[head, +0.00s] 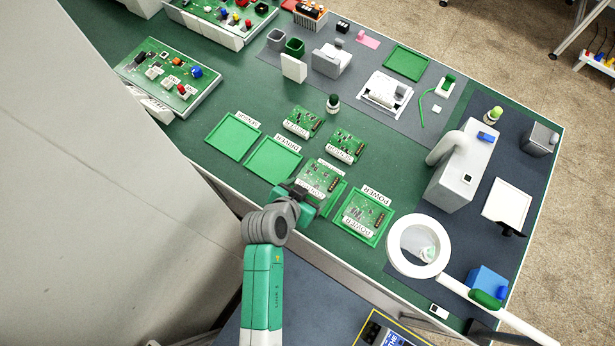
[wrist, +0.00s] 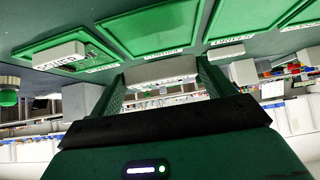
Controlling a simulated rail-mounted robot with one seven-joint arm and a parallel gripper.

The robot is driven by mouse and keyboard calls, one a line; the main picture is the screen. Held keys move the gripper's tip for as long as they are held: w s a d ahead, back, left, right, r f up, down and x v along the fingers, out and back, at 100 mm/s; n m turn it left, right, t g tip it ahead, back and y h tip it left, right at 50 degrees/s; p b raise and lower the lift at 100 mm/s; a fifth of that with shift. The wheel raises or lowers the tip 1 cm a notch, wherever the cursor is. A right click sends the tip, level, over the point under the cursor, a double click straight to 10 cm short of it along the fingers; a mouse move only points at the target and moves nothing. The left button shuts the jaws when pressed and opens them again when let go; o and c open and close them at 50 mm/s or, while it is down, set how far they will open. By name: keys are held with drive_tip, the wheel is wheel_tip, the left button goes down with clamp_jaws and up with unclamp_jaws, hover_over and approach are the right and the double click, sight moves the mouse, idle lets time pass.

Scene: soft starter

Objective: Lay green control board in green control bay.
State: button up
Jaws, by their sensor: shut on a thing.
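The green control board (head: 321,176) is held by its white label block (wrist: 160,71), which sits between the fingers of my gripper (wrist: 163,84). In the head view my gripper (head: 303,197) is shut on the board's near edge. The board is over the green control bay (head: 336,196), covering most of it; a green strip of the bay shows at its right. In the wrist view the control bay (wrist: 150,30) looks empty, with the board apart from it. The exact height of the board above it is hard to tell.
The power bay (head: 349,226) to the right holds a board marked POWER. The driver bay (head: 273,162) and sensor bay (head: 232,137) to the left are empty. Two other boards (head: 303,121) (head: 347,145) lie behind. A ring magnifier (head: 418,246) stands at the right.

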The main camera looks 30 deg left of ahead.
drive_tip(key=shift+f+b, duration=1.7)
drive_tip(key=shift+f, duration=0.55)
drive_tip(key=shift+f+b, duration=0.6)
drive_tip(key=shift+f, duration=0.15)
drive_tip(key=o, duration=0.9)
drive_tip(key=shift+s+r, duration=0.1)
drive_tip(key=shift+r, duration=0.15)
drive_tip(key=p+v, duration=0.1)
drive_tip(key=v, duration=0.6)
drive_tip(key=shift+s+r, duration=0.1)
drive_tip(key=shift+s, duration=0.15)
drive_tip(key=shift+a, duration=0.1)
drive_tip(key=shift+w, duration=0.1)
